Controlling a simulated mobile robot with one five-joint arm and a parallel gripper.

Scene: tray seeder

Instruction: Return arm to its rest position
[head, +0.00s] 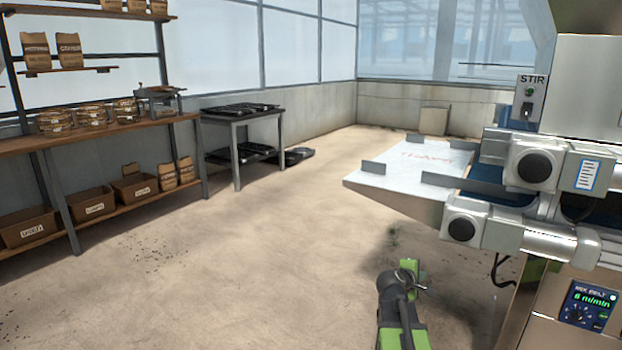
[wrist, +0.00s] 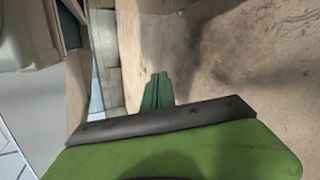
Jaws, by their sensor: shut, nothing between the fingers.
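My gripper (wrist: 157,90) shows in the wrist view as narrow green fingers, closed together with nothing between them, beyond a dark bar and a broad green body. The floor lies behind it. In the head view my green and dark grey arm (head: 402,318) stands folded at the bottom, right of the middle. It is in front of the floor and left of the seeder machine (head: 545,240). The fingers cannot be made out clearly in the head view.
A white infeed table (head: 400,172) with raised guides juts left from the machine. A display panel (head: 588,308) reads 6 m/min. A wooden shelf (head: 110,135) with bags and boxes stands at left, a small grey table (head: 245,118) behind. The floor between is clear.

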